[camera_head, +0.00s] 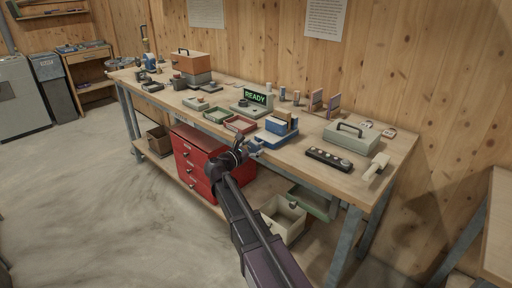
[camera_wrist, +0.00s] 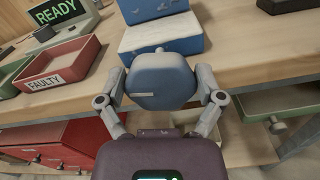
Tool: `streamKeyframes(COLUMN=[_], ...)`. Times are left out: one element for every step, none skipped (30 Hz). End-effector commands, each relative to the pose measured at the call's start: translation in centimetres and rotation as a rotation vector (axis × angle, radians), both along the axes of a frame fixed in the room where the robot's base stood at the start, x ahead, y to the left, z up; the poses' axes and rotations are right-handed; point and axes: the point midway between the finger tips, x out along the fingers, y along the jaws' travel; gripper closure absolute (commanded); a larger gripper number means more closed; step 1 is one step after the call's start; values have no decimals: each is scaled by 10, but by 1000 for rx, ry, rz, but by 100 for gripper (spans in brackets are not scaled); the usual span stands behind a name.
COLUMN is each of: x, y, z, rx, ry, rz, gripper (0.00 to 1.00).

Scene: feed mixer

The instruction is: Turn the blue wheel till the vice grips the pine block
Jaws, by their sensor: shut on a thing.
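The blue wheel (camera_wrist: 160,82) fills the middle of the wrist view, at the front of the bench. My gripper (camera_wrist: 160,98) is shut on it, with one finger against each side. In the head view my gripper (camera_head: 248,147) reaches the front of the blue vice (camera_head: 276,127). The vice's front jaw (camera_wrist: 160,34) shows above the wheel in the wrist view, with another blue part behind it. The pine block (camera_head: 282,115) stands upright at the vice's far side in the head view. Whether the jaws touch it I cannot tell.
A red tray marked FAULTY (camera_wrist: 60,65) lies left of the vice, beside a green tray (camera_head: 216,115). A sign reading READY (camera_head: 255,97) stands behind them. A dark strip with buttons (camera_head: 329,159) and a grey-green case (camera_head: 351,136) lie to the right. Red drawers (camera_head: 195,155) stand below.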

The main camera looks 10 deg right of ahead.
Motion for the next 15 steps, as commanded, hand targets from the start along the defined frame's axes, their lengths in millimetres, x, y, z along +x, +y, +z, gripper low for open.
streamKeyframes(x=[2, 2, 2, 2, 2, 2, 2, 2, 2, 2, 2, 1, 1, 1, 1], y=[1, 1, 1, 1, 1, 1, 1, 1, 1, 1, 1, 1, 1, 1, 1], z=[1, 1, 1, 1, 1, 1, 1, 1, 1, 1, 1, 0, 0, 0, 0], rx=[-2, -2, -3, -3, -3, -3, -3, -3, -3, -3, -3, -3, -3, -2, -2], ry=[0, 0, 0, 0, 0, 0, 0, 0, 1, 1, 1, 1, 1, 1, 1], rz=[5, 5, 6, 6, 6, 5, 5, 5, 4, 4, 4, 4, 4, 3, 3], gripper=[62, 62, 62, 11, 2, 0, 0, 0, 0, 0, 0, 0, 0, 0, 0])
